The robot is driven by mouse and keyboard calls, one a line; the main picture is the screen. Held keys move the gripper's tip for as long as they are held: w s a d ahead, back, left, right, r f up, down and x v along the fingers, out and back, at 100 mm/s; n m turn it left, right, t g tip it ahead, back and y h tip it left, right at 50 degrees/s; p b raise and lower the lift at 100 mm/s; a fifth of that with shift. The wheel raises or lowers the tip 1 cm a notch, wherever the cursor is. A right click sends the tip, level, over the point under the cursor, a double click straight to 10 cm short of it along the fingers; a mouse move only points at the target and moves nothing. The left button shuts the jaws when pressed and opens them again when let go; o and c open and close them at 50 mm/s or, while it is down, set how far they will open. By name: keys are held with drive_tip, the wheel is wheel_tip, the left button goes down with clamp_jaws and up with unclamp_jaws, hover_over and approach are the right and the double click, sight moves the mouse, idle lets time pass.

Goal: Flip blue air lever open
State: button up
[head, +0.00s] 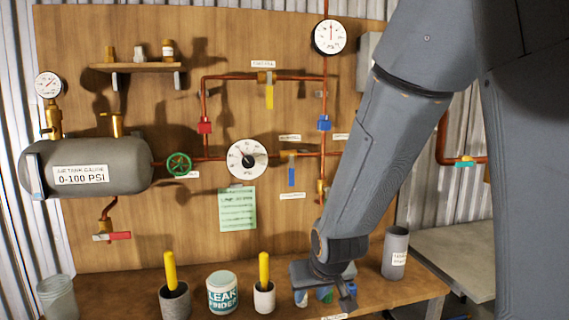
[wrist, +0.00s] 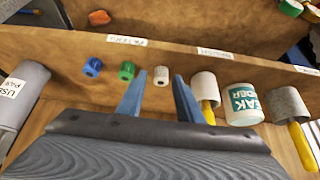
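The blue lever (head: 291,177) hangs straight down from a valve on the lower red pipe, right of the large round gauge, in the head view. A separate blue fitting (head: 324,123) sits higher on the vertical pipe. My gripper (head: 326,297) is low over the bench at the right, below and right of the blue lever and well apart from it. In the wrist view my gripper (wrist: 160,78) is open, its two blue-grey fingers apart with nothing held. The blue lever does not show in the wrist view.
On the bench stand a leak finder tub (head: 222,293), two cups with yellow handles (head: 174,299), and a grey cylinder (head: 395,252). Small blue (wrist: 92,67), green (wrist: 127,71) and white caps lie near my fingers. A yellow lever (head: 269,96) hangs above. My arm hides the board's right side.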

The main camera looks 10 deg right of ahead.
sight(292, 175)
drive_tip(key=w+r+t+p, duration=0.2)
drive_tip(key=w+r+t, duration=0.1)
drive_tip(key=w+r, duration=0.2)
drive_tip(key=w+r+t+p, duration=0.2)
drive_tip(key=w+r+t, duration=0.2)
drive_tip(key=r, duration=0.6)
drive_tip(key=w+r+t+p, duration=0.2)
drive_tip(key=w+r+t, duration=0.2)
drive_tip(key=w+r, duration=0.2)
wheel_tip(292, 175, up, 2)
drive_tip(key=shift+w+r, duration=0.15)
drive_tip(key=shift+r, duration=0.05)
drive_tip(key=shift+w+r+t, duration=0.15)
drive_tip(key=shift+w+t, duration=0.05)
drive_tip(key=shift+t, duration=0.1)
drive_tip(key=shift+w+p, duration=0.4)
drive_tip(key=w+p, duration=0.2)
drive_tip(key=w, duration=0.4)
drive_tip(key=shift+w, duration=0.3)
clamp_jaws()
